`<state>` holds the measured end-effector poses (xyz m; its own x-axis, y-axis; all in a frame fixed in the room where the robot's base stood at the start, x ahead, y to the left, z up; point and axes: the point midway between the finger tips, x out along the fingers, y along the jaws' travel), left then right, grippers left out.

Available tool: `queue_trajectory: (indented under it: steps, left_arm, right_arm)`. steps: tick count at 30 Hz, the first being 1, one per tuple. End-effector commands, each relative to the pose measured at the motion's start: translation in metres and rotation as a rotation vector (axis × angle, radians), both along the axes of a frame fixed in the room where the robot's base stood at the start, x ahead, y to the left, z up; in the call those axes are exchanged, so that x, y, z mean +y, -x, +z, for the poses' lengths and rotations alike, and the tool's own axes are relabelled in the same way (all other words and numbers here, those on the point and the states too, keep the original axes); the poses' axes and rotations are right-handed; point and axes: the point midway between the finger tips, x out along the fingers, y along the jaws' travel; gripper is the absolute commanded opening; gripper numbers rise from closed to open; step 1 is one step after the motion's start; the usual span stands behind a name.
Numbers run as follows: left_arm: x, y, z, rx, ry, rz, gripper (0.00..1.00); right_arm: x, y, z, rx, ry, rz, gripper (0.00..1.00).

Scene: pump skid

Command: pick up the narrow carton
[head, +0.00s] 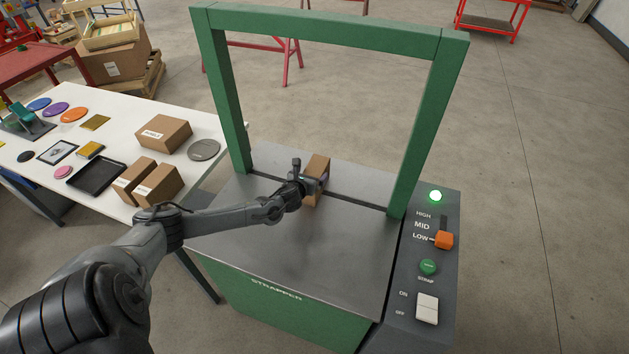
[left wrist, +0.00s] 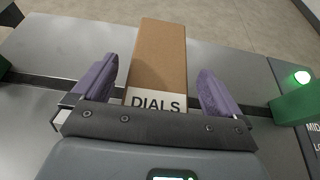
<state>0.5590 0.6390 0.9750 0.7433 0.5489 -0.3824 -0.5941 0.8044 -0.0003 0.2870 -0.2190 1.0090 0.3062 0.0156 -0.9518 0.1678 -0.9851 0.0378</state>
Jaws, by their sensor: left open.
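The narrow carton (head: 317,168) is a brown box lying on the grey metal top of the strapper (head: 335,240), across its dark slot and under the green arch. In the left wrist view the carton (left wrist: 160,58) carries a white label reading DIALS. My left gripper (head: 312,183) is at the carton. In the left wrist view its two purple fingers (left wrist: 158,88) stand apart, one on each side of the carton's near end, with a visible gap on each side. My right gripper is in neither view.
The green arch (head: 325,25) rises around the carton. A control panel (head: 425,265) with an orange lever and a lit green lamp is at the right. A white table (head: 115,178) at the left holds several cartons, a black tray and coloured discs.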

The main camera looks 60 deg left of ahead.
Motion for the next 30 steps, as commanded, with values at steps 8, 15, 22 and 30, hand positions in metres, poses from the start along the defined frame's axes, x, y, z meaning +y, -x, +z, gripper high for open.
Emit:
queue_trajectory:
  steps: [8, 15, 22, 30]
  left_arm:
    - [0.011, -0.016, -0.008, -0.001, 0.001, -0.001, 1.0]
    - [0.011, -0.017, -0.009, 0.001, 0.0, -0.001, 1.0]
    - [0.011, -0.017, -0.008, 0.0, 0.0, -0.001, 0.68]
    - [0.011, -0.016, -0.008, 0.0, 0.0, -0.001, 0.26]
  right_arm:
    - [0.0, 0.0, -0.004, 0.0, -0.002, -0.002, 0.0]
    - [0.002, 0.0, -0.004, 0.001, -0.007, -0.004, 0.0]
    - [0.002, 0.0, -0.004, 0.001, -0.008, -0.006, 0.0]
    - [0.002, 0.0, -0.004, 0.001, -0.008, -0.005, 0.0]
